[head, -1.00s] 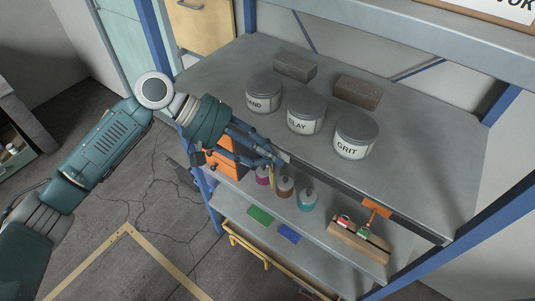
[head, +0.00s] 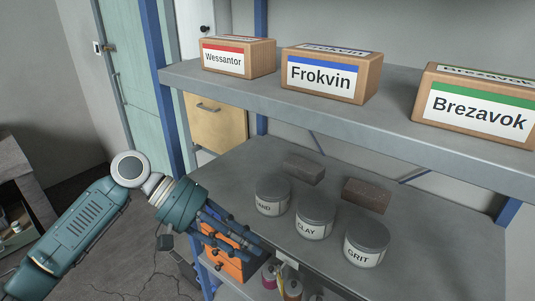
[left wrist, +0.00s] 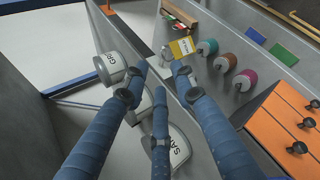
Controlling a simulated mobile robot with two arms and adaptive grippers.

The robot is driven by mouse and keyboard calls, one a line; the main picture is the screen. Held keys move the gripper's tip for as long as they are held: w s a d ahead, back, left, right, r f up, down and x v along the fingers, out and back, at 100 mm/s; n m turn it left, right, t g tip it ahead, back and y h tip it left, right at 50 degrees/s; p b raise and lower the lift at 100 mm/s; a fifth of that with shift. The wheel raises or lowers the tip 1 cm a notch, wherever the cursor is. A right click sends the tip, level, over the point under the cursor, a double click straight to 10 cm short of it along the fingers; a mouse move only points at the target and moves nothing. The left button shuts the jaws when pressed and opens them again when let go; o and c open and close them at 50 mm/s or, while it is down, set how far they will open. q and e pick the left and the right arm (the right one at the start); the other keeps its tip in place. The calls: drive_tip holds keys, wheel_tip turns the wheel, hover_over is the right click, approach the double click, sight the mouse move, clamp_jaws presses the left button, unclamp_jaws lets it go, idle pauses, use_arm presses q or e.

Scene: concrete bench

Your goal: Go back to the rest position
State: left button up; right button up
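My left gripper (head: 250,245) is in front of the shelf unit, near the front edge of the middle shelf (head: 440,235). In the left wrist view its three blue fingers (left wrist: 160,75) are spread, with nothing held between them. It is open and empty. My left arm comes in from the left and is bent. My right gripper is not in view.
Jars labelled SAND (head: 272,196), CLAY (head: 314,222) and GRIT (head: 366,244) stand on the middle shelf before two dark bricks. Labelled boxes, such as Frokvin (head: 325,78), sit above. An orange drawer box (left wrist: 285,125) and bottles (left wrist: 228,62) are below. Floor lies left.

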use_arm(q)
drive_tip(key=s+d+f+m+t+y, duration=0.15)
drive_tip(key=s+f, duration=0.35)
drive_tip(key=f, duration=0.5)
drive_tip(key=s+f+m+t+y, duration=0.1)
drive_tip(key=s+f+m+y, duration=0.3)
drive_tip(key=f, duration=0.6)
drive_tip(key=s+a+f+t+y, duration=0.1)
drive_tip(key=s+a+f+y, duration=0.15)
drive_tip(key=s+a, duration=0.45)
drive_tip(key=s+a+f+t+y, duration=0.1)
drive_tip(key=s+a+f+y, duration=0.1)
drive_tip(key=s+a+f, duration=0.5)
wheel_tip(320, 180, down, 27)
drive_tip(key=s+a+g+b, duration=0.1)
drive_tip(key=a+b, duration=0.1)
drive_tip(key=b, duration=0.1)
drive_tip(key=s+a+f+g+b, duration=0.1)
drive_tip(key=s+a+f+b, duration=0.1)
drive_tip(key=s+f, duration=1.4)
drive_tip(key=shift+s+a+f+y, duration=0.3)
drive_tip(key=shift+s+a, duration=0.05)
